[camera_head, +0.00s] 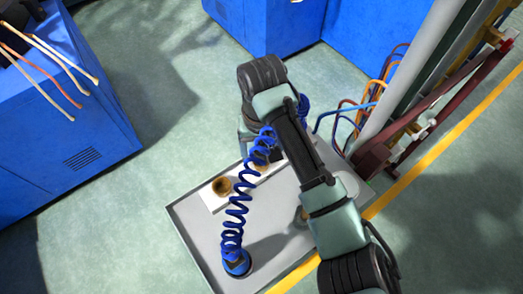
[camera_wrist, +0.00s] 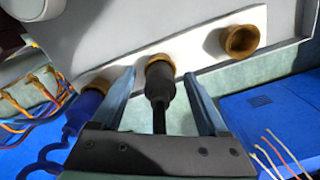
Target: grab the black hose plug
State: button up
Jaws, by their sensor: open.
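The black hose plug (camera_wrist: 159,82) is in the middle of the wrist view, at a brass socket on a white plate (camera_wrist: 200,58); a black hose runs from it toward my gripper's base. My gripper (camera_wrist: 160,74) is open, with one blue-grey finger on each side of the plug. Gaps show between the fingers and the plug, so it is not clamped. In the head view my arm hides the black plug and most of my gripper.
An empty brass socket (camera_wrist: 242,40) is to the right, and a blue plug (camera_wrist: 84,108) with a coiled hose is close to the left finger. In the head view the blue coil (camera_head: 237,210) hangs over the grey table (camera_head: 205,240). Blue cabinets (camera_head: 60,120) stand around.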

grip_shut()
dwell(0.4)
